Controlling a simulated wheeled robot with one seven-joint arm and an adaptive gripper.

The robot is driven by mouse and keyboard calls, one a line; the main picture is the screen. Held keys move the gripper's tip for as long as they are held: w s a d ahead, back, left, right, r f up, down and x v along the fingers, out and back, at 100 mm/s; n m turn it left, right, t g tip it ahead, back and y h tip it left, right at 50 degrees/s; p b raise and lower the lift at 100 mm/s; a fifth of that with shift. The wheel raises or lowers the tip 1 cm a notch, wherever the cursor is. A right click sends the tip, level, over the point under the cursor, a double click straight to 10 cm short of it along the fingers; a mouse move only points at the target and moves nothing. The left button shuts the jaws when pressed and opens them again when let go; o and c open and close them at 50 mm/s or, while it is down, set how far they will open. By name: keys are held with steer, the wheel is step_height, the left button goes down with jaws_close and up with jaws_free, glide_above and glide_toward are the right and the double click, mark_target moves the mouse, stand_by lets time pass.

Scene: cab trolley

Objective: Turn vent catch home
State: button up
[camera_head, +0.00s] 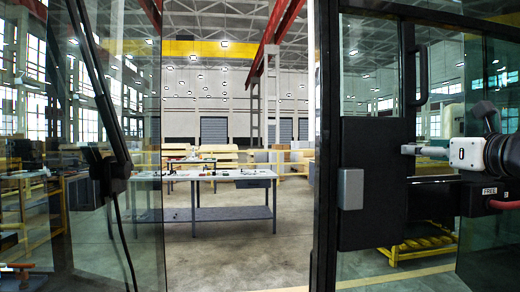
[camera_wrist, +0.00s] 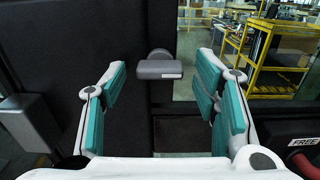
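The vent catch (camera_wrist: 160,70) is a short grey bar with a pale label, lying crosswise on a round stalk at the dark frame in the wrist view. My gripper (camera_wrist: 163,75) is open, with teal pads on both fingers. In the picture the catch sits between the fingertips, with clear gaps on both sides and no visible contact. I cannot tell how deep it is between the fingers. In the head view my gripper (camera_head: 408,149) comes in from the right and points left at the dark frame.
A black panel (camera_head: 372,215) with a grey box (camera_head: 350,188) stands left of my gripper. A black grab handle (camera_head: 421,65) is above it. A box marked FREE (camera_head: 488,191) with a red hose is below right. Glass panes surround; a workbench (camera_head: 205,176) stands outside.

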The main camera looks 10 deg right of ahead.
steer(key=c, duration=0.9)
steer(key=shift+c, duration=0.2)
steer(key=shift+n+b, duration=0.3)
steer(key=shift+b, duration=0.1)
steer(key=shift+n+b, duration=8.5)
steer(key=shift+n, duration=0.2)
